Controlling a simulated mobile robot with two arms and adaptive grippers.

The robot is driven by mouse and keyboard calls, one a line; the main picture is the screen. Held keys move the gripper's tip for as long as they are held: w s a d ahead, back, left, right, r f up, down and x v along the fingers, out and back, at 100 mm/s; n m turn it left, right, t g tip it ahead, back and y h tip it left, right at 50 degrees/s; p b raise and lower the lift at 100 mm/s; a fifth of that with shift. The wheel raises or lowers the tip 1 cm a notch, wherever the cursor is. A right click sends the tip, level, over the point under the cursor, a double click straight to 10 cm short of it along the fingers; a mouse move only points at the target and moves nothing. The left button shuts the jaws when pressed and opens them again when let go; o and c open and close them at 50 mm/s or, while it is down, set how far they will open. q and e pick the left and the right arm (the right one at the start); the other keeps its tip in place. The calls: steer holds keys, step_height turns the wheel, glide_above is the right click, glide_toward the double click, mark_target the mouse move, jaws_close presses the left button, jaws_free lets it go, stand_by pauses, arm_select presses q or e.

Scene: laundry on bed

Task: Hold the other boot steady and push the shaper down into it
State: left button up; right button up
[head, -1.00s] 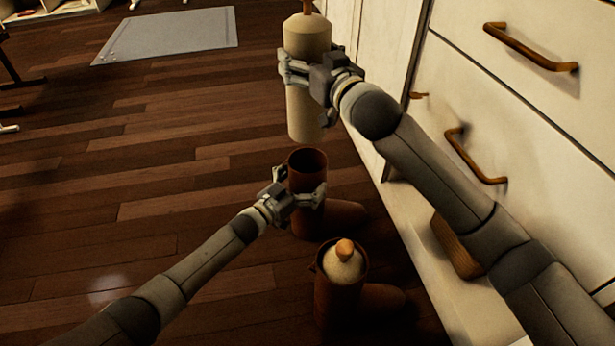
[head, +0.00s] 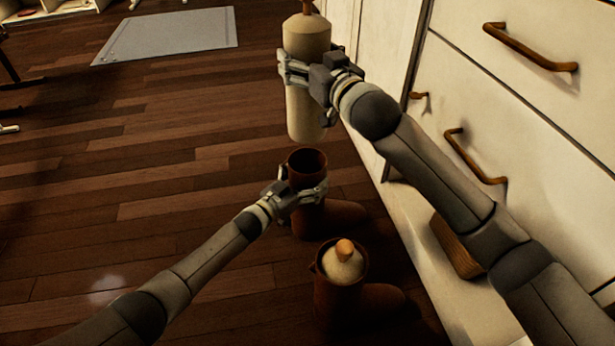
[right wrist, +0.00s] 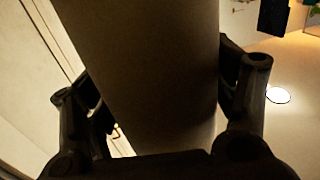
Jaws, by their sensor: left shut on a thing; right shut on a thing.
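A brown boot (head: 309,218) stands upright on the floor with its top open and dark inside. My left gripper (head: 306,192) is shut on its shaft near the top. My right gripper (head: 309,74) is shut on the cream shaper (head: 305,112), which hangs upright with its lower end above the boot's opening, apart from it. In the right wrist view the shaper (right wrist: 150,70) fills the middle between the dark fingers. A second boot (head: 336,297) stands nearer, with another cream shaper (head: 343,264) in it, its orange knob on top.
White drawers (head: 510,120) with bronze handles stand close on the right. A brown wooden block (head: 457,246) is at the base of the drawers. A grey mat (head: 168,35) lies far back.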

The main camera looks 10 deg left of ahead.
mark_target(308, 101)
steer(key=shift+f, duration=4.55)
steer(key=o, duration=1.4)
steer(key=shift+f, duration=0.15)
steer(key=shift+s, duration=0.1)
steer(key=v, duration=1.1)
steer(key=shift+s+d, duration=0.25)
steer(key=shift+s, duration=0.1)
arm_select(q)
steer(key=o, duration=1.2)
